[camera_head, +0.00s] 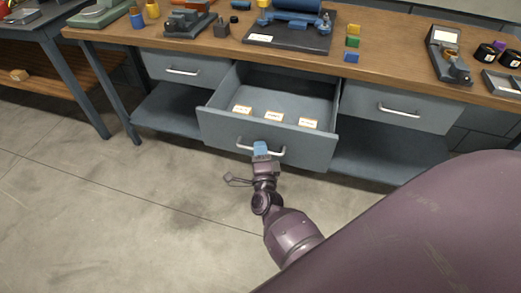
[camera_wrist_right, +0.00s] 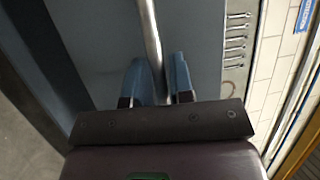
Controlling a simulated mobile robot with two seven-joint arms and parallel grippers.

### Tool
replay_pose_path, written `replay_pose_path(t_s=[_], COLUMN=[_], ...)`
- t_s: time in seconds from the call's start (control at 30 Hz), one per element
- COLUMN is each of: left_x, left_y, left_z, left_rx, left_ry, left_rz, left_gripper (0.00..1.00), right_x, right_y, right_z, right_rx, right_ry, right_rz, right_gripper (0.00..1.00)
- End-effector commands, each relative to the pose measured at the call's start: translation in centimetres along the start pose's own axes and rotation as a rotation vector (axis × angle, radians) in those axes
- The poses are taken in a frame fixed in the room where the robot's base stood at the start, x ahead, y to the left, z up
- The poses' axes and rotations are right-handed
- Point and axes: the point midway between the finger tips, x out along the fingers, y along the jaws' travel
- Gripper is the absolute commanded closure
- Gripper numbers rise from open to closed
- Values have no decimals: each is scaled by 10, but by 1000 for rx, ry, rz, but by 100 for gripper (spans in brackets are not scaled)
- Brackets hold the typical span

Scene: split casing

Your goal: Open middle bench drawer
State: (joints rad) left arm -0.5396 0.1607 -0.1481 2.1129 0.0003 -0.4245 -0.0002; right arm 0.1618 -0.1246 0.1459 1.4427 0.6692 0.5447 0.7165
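The middle bench drawer (camera_head: 309,148) is pulled well out from under the bench top, and its grey inside shows. Three small white and orange labelled pieces (camera_head: 273,116) lie in it, near the front. Its pale bar handle (camera_head: 243,147) is on the front panel. My right gripper (camera_head: 261,148) is at the middle of this handle, its blue fingers closed around the bar. In the right wrist view the handle bar (camera_wrist_right: 149,32) runs between the two blue fingers (camera_wrist_right: 160,80), with little gap on either side. My left gripper is not in view.
Closed drawers flank it at left (camera_head: 185,70) and right (camera_head: 398,107). The wooden bench top (camera_head: 385,62) holds a dark fixture board (camera_head: 288,38), coloured blocks (camera_head: 352,43) and other tools. The concrete floor (camera_head: 110,200) before the bench is clear at left.

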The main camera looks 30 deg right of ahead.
Motion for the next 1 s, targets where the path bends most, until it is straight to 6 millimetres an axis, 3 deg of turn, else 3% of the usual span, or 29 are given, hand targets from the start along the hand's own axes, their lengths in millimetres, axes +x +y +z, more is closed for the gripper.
replay_pose_path(t_s=[0.27,0.7,1.0], left_x=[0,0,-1], left_y=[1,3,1], left_z=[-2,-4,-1], left_rx=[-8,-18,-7], left_ry=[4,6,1], left_rz=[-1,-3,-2], left_gripper=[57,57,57], right_x=[-20,-94,-108], right_y=[0,0,0], right_z=[0,0,0], right_rx=[0,0,0], right_ry=[0,0,0], right_rz=[2,2,0], right_gripper=[78,78,78])
